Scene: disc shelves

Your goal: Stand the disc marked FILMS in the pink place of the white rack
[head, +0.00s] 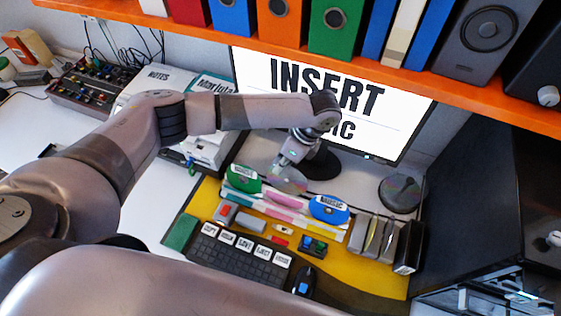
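My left gripper (290,162) reaches down in front of the monitor and is shut on a pale, shiny disc (290,181). The disc hangs tilted just above and behind the white rack (267,207); I cannot read its marking. A green disc (245,179) stands at the rack's left and a blue disc (328,208), seemingly marked MUSIC, at its right. Between them is a pink patch (285,200), partly behind the rack's front edge; I cannot tell how far the held disc is from it. My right gripper is not in view.
The monitor (290,80) reading INSERT is behind. Grey cases (372,238) stand right of the rack, and a disc spindle (400,193) behind them. A keyboard (238,258) and mouse (304,281) are in front. An orange shelf (200,32) with binders hangs above.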

